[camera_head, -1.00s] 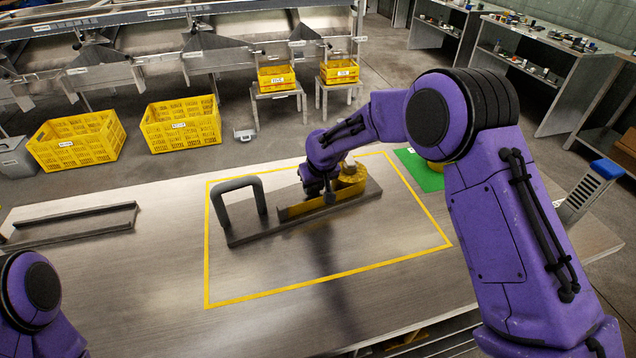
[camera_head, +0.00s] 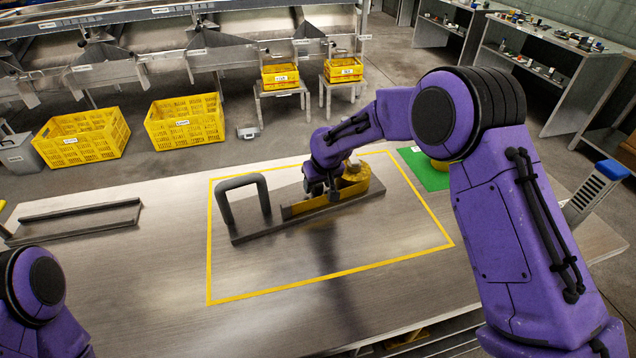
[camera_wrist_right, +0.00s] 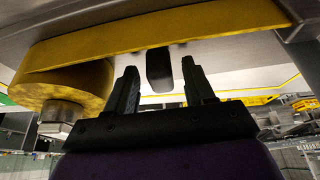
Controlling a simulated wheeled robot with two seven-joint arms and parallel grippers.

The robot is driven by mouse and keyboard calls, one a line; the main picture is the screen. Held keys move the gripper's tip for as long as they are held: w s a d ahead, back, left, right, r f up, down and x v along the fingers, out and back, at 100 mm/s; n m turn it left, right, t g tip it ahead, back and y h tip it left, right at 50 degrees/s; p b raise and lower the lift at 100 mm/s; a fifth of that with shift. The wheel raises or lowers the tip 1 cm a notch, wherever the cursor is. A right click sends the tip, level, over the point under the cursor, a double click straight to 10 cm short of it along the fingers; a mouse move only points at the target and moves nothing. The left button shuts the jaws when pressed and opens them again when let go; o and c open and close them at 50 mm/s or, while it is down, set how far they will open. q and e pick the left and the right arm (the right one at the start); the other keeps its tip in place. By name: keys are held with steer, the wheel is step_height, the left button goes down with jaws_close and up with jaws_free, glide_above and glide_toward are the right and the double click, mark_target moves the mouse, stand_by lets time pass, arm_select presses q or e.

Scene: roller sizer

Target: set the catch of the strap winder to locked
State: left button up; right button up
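The strap winder has a grey base plate (camera_head: 262,229) with a grey hoop handle (camera_head: 240,182) at its left end. A long yellow bar (camera_head: 305,206) runs along it to a yellow drum (camera_head: 356,183) at the right end. My right gripper (camera_head: 331,192) is at the bar, just left of the drum. In the right wrist view its two fingers (camera_wrist_right: 160,86) are spread. A dark block (camera_wrist_right: 159,70), apparently the catch, sits between them below the yellow bar, with gaps on both sides. Its setting cannot be read. My left gripper is outside the view.
The winder stands inside a yellow outline (camera_head: 330,276) on the metal table (camera_head: 160,270). A green mat (camera_head: 427,170) lies right of the outline, and a grey tray (camera_head: 80,222) lies at the left. The table front is clear. Yellow crates (camera_head: 186,121) stand on the floor behind.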

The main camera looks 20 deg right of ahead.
steer(key=b+v, duration=0.1)
steer(key=v, duration=0.9)
steer(key=shift+r, duration=0.25)
steer(key=shift+r, duration=0.15)
